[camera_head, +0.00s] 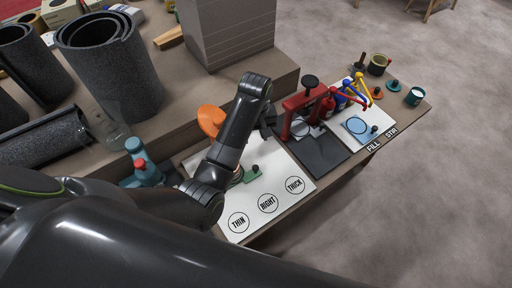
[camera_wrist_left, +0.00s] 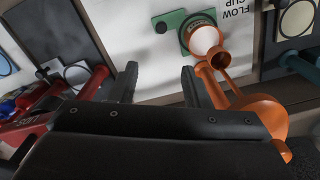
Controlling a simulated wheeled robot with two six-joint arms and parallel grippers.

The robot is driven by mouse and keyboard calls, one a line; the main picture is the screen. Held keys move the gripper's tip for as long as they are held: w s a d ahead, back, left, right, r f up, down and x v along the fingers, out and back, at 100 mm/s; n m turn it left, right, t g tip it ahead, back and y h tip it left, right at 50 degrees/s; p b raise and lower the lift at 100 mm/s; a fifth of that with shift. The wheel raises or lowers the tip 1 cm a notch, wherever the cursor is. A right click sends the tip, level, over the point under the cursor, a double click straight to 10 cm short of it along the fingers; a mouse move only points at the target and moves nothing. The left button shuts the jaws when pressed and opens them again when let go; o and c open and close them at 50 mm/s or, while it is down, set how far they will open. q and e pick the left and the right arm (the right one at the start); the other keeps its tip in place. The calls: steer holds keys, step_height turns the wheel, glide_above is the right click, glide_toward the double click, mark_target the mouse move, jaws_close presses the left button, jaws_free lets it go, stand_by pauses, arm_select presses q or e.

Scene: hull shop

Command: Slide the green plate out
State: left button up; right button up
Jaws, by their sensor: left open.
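The green plate (camera_head: 251,174) with a dark knob lies on the white board (camera_head: 223,218) marked THIN, RIGHT and THICK; my arm hides part of it. In the left wrist view the plate (camera_wrist_left: 172,24) sits at the top, its knob towards the left. The orange flow cup (camera_wrist_left: 207,40) is over its right part, joined to an orange arm and round body (camera_wrist_left: 262,115). The orange body (camera_head: 211,119) also shows behind my arm in the head view. My left gripper (camera_wrist_left: 160,78) is open and empty, apart from the plate. My right gripper is not in view.
A red press (camera_head: 303,108) on a dark mat (camera_head: 320,153) stands to the right, with red, blue and yellow pump bottles beyond it. A teal tool (camera_head: 142,162) stands left of the board. Grey rolls (camera_head: 110,70) and a grey box stack (camera_head: 228,30) are behind.

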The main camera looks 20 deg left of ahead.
arm_select(q)
glide_above(256, 167)
step_height(256, 167, down, 8)
steer(key=shift+f, duration=0.1)
step_height(256, 167, down, 5)
steer(key=shift+r+b, duration=0.2)
steer(key=shift+b, duration=0.25)
step_height(256, 167, down, 3)
steer(key=shift+f+b, duration=0.1)
steer(key=shift+b, duration=0.2)
steer(key=shift+f, duration=0.3)
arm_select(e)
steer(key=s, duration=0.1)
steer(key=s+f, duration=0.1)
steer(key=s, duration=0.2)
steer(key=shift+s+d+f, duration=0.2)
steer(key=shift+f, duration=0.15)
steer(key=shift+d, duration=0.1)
